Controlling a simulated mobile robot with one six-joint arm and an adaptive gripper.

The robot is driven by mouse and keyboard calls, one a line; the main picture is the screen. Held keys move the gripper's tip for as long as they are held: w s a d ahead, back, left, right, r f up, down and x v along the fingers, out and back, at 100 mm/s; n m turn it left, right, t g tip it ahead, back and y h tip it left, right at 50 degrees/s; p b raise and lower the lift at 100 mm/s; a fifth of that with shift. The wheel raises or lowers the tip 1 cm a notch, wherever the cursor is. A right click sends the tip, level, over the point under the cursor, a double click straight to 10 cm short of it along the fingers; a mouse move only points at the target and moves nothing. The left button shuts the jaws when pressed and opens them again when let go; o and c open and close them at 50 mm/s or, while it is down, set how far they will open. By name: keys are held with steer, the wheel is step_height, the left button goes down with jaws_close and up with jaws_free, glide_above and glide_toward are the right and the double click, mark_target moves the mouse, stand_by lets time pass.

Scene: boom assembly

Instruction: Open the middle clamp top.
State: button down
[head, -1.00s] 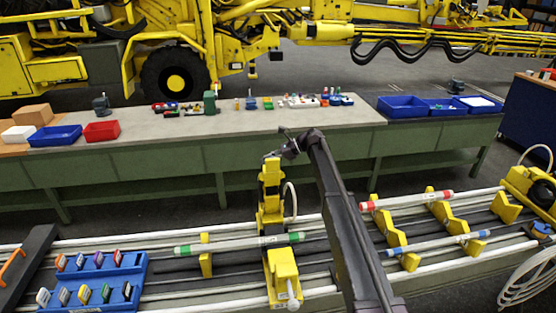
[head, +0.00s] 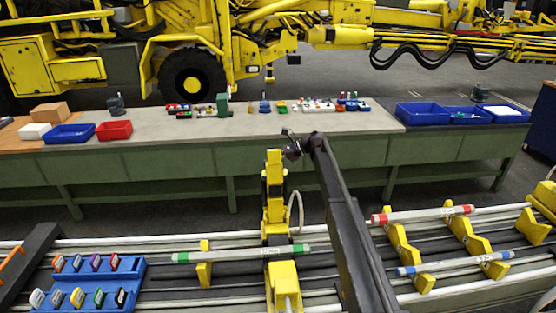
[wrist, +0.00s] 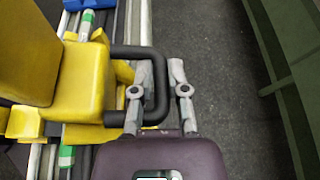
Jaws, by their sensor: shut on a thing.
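The middle clamp (head: 275,218) is yellow and stands on the rail assembly; its top (head: 273,165) stands upright in the head view. In the wrist view the yellow clamp top (wrist: 78,80) fills the left, with a black U-shaped handle (wrist: 128,51) sticking out to the right. My gripper (wrist: 158,75) is shut on this handle, one grey finger on each side of its outer bar. In the head view my gripper is at the clamp top's upper end, small and hard to make out. A grey rod with green ends (head: 225,254) lies across the clamp's base.
A blue rack (head: 75,290) of coloured tags sits at the left of the rails. Red-ended (head: 424,214) and blue-ended (head: 455,263) rods rest on yellow supports at right. A long workbench (head: 180,150) with bins stands behind. Dark floor (wrist: 215,50) is clear beside my gripper.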

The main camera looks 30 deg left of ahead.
steer(key=shift+s+d+f, duration=0.15)
steer(key=shift+s+f, duration=0.1)
steer(key=shift+s, duration=0.2)
steer(key=c, duration=0.8)
jaws_free()
steer(key=shift+c, duration=0.2)
steer(key=shift+o, duration=1)
steer(key=shift+w+r, duration=0.1)
steer(key=shift+w, duration=0.15)
steer(key=shift+w, duration=0.15)
steer(key=w+d+r+p, duration=0.2)
steer(key=w+d, duration=0.2)
steer(key=w, duration=0.2)
steer(key=w+d+r+p, duration=0.2)
steer(key=w+d+p, duration=0.1)
steer(key=w, duration=0.4)
steer(key=shift+d+r, duration=0.35)
